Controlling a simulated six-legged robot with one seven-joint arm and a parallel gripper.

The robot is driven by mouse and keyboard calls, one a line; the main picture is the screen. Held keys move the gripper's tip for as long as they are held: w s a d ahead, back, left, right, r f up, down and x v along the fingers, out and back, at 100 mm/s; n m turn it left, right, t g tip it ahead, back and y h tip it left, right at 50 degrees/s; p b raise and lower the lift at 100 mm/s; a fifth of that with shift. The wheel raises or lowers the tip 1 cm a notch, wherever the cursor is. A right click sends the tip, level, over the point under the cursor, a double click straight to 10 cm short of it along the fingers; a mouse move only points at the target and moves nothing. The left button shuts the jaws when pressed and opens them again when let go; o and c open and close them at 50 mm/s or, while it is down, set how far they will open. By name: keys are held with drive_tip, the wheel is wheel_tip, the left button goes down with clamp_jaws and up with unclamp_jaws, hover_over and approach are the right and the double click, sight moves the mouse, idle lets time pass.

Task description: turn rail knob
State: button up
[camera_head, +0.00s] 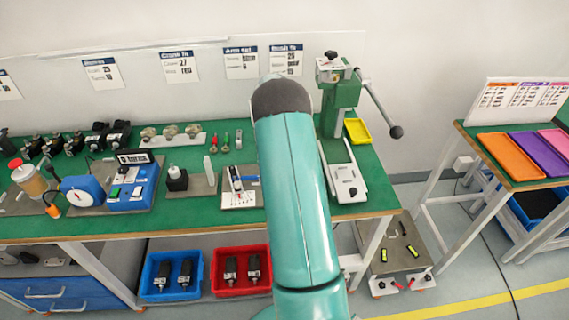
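A white rail-like plate (341,176) lies on the green bench below the green press. A small dark knob (353,191) shows near its front end; I cannot tell for certain that this is the rail knob or how it is turned. My teal arm rises through the middle of the view, just left of the plate, and covers part of the bench. My gripper is not visible.
The green press (340,95) has a long lever with a black ball (396,132) sticking out to the right. A yellow tray (357,131) sits behind the plate. A blue control box (131,187) stands at left. Blue and red bins (241,291) are under the bench.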

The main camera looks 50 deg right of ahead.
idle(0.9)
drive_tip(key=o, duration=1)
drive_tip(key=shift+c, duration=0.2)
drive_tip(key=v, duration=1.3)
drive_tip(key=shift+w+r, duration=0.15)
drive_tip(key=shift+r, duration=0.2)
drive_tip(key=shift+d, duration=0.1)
